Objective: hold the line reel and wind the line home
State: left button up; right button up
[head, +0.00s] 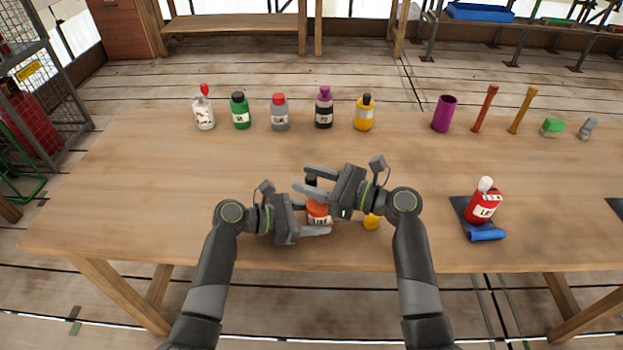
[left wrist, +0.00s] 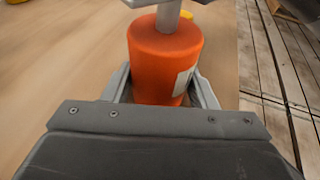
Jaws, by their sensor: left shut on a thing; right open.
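The orange line reel (head: 318,210) with a white label stands near the table's front edge. My left gripper (head: 318,224) is shut around its body. In the left wrist view the reel (left wrist: 165,60) sits between the fingers, with a grey stem (left wrist: 168,14) rising from its top. My right gripper (head: 304,180) is open above the reel, its fingers on either side of a small dark knob (head: 311,180). I cannot tell whether they touch the knob. A yellow piece (head: 371,222) lies right of the reel, partly under my right gripper. Any line is hard to make out.
Several bottles, among them a green one (head: 240,112), stand in a row at the back of the table (head: 150,190). A purple cup (head: 443,114) stands back right. A red bottle (head: 483,203) and blue roll (head: 485,233) are on a dark mat at right. The table's left side is clear.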

jog(key=v, duration=1.2)
jog(key=x, duration=1.2)
jog(key=shift+a+f, duration=0.1)
jog(key=shift+f, duration=0.05)
